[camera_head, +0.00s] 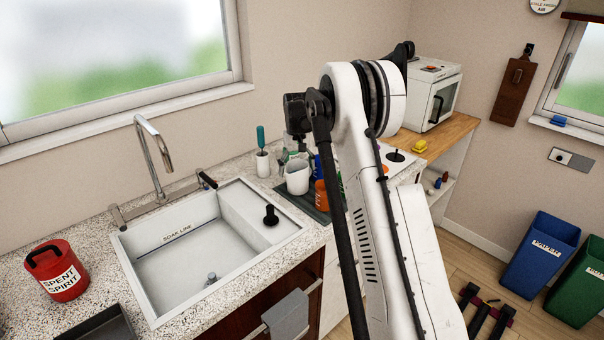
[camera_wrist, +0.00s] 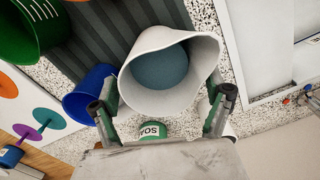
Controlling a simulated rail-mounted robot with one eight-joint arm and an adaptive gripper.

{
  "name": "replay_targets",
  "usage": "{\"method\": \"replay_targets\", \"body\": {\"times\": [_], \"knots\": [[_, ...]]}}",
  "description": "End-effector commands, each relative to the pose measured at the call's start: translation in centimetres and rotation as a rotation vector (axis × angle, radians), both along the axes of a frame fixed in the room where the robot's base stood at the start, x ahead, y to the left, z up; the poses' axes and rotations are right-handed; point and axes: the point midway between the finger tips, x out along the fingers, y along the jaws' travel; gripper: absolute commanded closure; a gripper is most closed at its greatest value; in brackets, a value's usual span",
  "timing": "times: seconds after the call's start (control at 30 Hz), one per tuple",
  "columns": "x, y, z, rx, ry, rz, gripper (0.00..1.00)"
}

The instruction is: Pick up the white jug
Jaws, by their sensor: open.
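The white jug (camera_head: 297,180) stands upright on the dark ribbed mat (camera_head: 311,203) right of the sink. In the wrist view I look down into the white jug (camera_wrist: 170,70), which has a pouring lip and a blue-grey inside; I cannot tell whether that is liquid. My gripper (camera_wrist: 163,101) is open, with one finger on each side of the near part of the jug. I cannot tell whether either finger touches it. In the head view my gripper (camera_head: 291,152) is just above and behind the jug, partly hidden by my arm.
A blue cup (camera_wrist: 88,92) stands close by the left finger, with a green cup (camera_wrist: 30,28) farther left. A container with a green label (camera_wrist: 154,130) is between the fingers, near the palm. The sink (camera_head: 190,255) and a red bucket (camera_head: 57,272) are to the left.

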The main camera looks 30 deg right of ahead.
Motion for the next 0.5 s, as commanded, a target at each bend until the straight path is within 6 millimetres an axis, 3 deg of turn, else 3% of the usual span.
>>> {"method": "replay_targets", "body": {"times": [0.2,0.43,0.5], "knots": [[0.0,0.0,-2.1,0.000,0.000,0.000,0.17],[0.0,0.0,-2.3,0.000,0.000,0.000,0.17],[0.0,0.0,-2.3,0.000,0.000,0.000,0.24]]}}
